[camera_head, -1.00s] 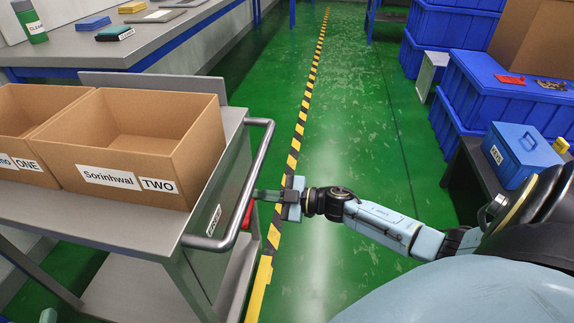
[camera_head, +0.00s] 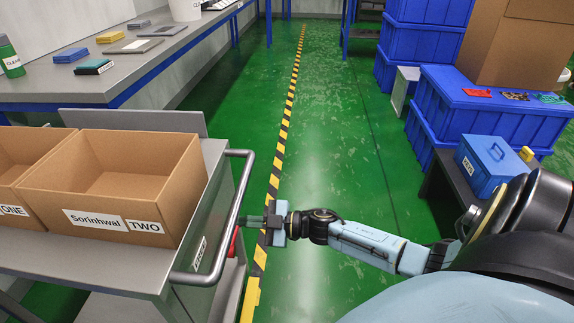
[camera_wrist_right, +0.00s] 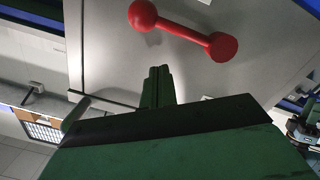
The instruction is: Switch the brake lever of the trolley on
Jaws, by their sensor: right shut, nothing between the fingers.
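The grey trolley (camera_head: 160,275) stands at the left in the head view, with a tubular handle (camera_head: 238,190) at its right end. The brake lever (camera_head: 233,243) shows as a small red piece below the handle, mostly hidden. In the right wrist view the red lever (camera_wrist_right: 183,27) is a bar with a rounded knob at each end, slanted across the trolley's grey panel (camera_wrist_right: 120,60). My right gripper (camera_head: 262,221) is beside the handle, its fingers pointing at the trolley end. Its fingers (camera_wrist_right: 158,86) are shut and empty, apart from the lever in the picture. My left gripper is not in view.
Cardboard boxes, one labelled TWO (camera_head: 125,185), stand on the trolley top. A grey workbench (camera_head: 110,70) runs along the left. Blue crates (camera_head: 485,115) and a blue case (camera_head: 490,165) stand at the right. The green floor (camera_head: 335,130) between is clear.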

